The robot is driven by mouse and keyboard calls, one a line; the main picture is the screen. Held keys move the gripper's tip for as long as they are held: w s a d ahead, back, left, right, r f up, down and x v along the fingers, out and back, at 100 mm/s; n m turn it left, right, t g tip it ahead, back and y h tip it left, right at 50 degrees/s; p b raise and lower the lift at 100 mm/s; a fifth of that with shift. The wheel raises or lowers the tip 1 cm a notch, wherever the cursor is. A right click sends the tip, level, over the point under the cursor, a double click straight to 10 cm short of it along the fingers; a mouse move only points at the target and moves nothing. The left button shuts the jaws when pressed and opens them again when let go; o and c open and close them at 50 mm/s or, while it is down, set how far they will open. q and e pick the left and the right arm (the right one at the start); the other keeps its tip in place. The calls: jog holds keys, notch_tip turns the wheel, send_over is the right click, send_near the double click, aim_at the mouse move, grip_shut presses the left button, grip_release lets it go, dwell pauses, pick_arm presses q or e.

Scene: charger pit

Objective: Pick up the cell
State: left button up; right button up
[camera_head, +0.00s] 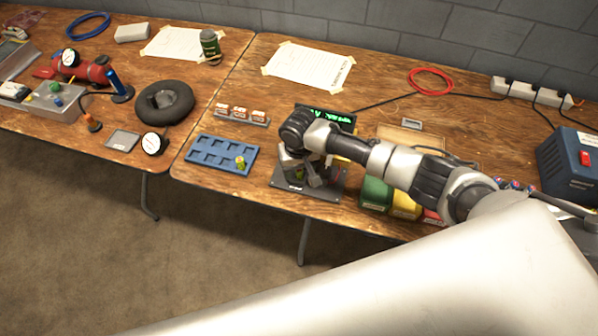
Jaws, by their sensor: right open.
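A small yellow-green cell (240,162) stands in the right front pocket of the blue tray (205,142); the other pockets look empty. My right gripper (302,178) is open and points down over the dark charger stand (296,188). A small green thing (298,173) shows low between or behind the fingers, perhaps another cell; I cannot tell whether the fingers touch it. A display with green text (330,116) stands behind, partly hidden by my arm. My left gripper is not in view.
Green (375,193) and yellow (405,204) bins stand right of the charger, under my right arm. A rack with several red-and-white items (241,114) sits behind the tray. A blue box (572,160) stands far right.

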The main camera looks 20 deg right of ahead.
jog(key=shift+f, duration=0.4)
jog(key=shift+c, duration=0.5)
grip_shut()
jog(key=shift+r, duration=0.2)
